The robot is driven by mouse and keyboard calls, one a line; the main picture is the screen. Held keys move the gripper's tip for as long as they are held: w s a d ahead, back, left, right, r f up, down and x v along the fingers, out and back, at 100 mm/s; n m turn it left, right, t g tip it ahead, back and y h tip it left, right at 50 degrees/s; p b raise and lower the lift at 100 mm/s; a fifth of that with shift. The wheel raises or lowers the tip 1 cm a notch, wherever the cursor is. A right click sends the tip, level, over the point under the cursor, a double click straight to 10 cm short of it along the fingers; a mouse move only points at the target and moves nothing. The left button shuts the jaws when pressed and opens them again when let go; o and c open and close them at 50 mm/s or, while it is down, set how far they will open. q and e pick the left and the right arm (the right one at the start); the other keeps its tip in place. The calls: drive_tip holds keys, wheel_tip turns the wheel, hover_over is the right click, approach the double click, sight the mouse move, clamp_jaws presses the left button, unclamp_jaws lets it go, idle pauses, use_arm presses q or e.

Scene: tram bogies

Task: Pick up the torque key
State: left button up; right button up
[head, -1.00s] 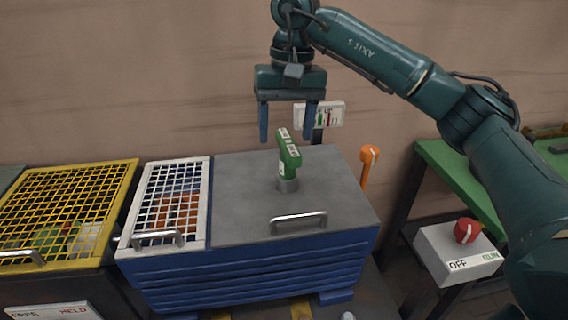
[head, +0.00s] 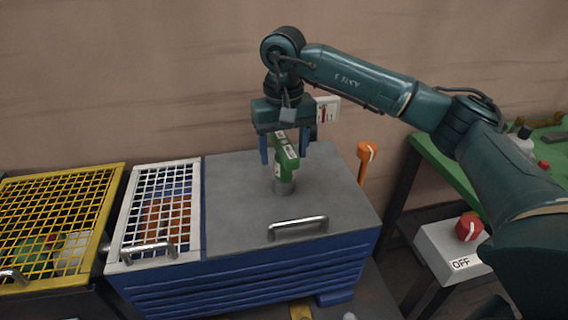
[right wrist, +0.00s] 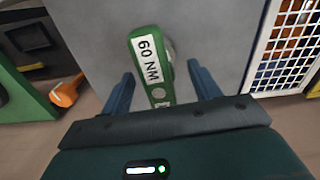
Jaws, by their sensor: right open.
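The torque key (head: 287,156) has a green handle with white labels and stands upright in a grey round socket (head: 284,187) on the grey lid. In the right wrist view the green key (right wrist: 151,62) bears the label "60 NM". My right gripper (head: 284,156) points down over the key with its blue fingers open, one on each side of the handle. In the right wrist view the fingers (right wrist: 163,85) stand apart from the key, with a gap on both sides. My left gripper is not in view.
The blue chest's grey lid (head: 235,205) has a metal handle (head: 297,227) in front. A white grid cover (head: 128,215) and a yellow grid cover (head: 113,190) lie left. An orange lever (head: 364,160), a green table (head: 433,160) and a switch box (head: 436,250) stand right.

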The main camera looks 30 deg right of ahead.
drive_tip(key=shift+d+f, duration=0.1)
drive_tip(key=shift+f, duration=1.65)
drive_tip(key=shift+w+r, duration=0.1)
clamp_jaws()
